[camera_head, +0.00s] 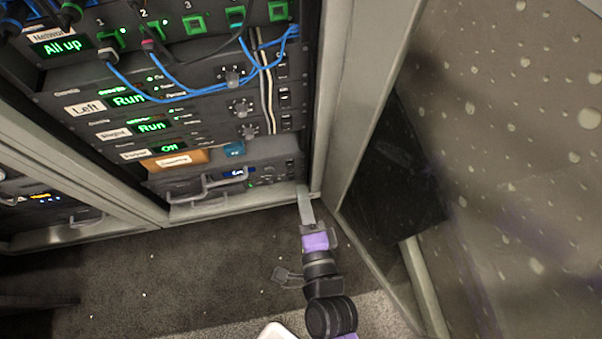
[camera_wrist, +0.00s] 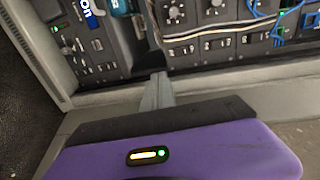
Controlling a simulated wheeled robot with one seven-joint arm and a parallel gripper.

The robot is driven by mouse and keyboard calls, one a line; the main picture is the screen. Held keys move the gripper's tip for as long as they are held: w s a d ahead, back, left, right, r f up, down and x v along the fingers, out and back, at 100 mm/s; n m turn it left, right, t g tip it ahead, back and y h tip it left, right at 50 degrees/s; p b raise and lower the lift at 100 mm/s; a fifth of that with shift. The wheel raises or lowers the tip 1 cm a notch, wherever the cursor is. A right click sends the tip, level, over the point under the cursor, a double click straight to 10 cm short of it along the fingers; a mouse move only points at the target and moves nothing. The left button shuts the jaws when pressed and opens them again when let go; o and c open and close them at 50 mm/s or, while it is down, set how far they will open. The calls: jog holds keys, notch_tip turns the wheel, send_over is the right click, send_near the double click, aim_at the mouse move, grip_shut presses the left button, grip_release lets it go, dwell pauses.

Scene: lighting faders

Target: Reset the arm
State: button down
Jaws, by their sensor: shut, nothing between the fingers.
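My gripper (camera_head: 303,192) is at the end of my arm in the head view, low at the right end of the equipment rack (camera_head: 232,205). Its fingers are together with nothing between them and point up the picture, toward the rack's lower right corner post. I cannot tell whether the tip touches the rack. In the wrist view my gripper (camera_wrist: 152,60) reaches up the picture from its purple body, in front of the rack's panels.
The rack holds units labelled "Left" (camera_head: 88,107) and "Right" (camera_head: 112,134), with blue cables (camera_head: 180,92) hanging across. A drawer unit with grey handles (camera_head: 205,186) is at the bottom. A speckled wall (camera_head: 520,150) stands at right. Dark carpet (camera_head: 170,275) lies open at lower left.

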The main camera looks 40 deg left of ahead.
dwell(0.6)
jog(key=s+d+r+n+t+h, duration=0.2)
jog(key=d+r+n, duration=0.3)
jog(key=d, duration=0.4)
jog(key=s+d+r+n+t+h, duration=0.15)
jog(key=d+r+n, duration=0.3)
jog(key=d, duration=0.55)
jog(key=s+d+r+m+h, duration=0.1)
jog(key=s+d+r+h, duration=0.3)
jog(key=s+d+h, duration=0.8)
jog(key=d+r+y+p, duration=0.1)
jog(key=d+r+p, duration=0.1)
jog(key=r+p, duration=1.5)
jog(key=d+r+y+p, duration=0.2)
jog(key=r+p, duration=1.5)
jog(key=r, duration=0.1)
jog(key=shift+s+p, duration=0.35)
jog(key=shift+s, duration=0.05)
jog(key=shift+f+t, duration=0.1)
jog(key=shift+t, duration=0.15)
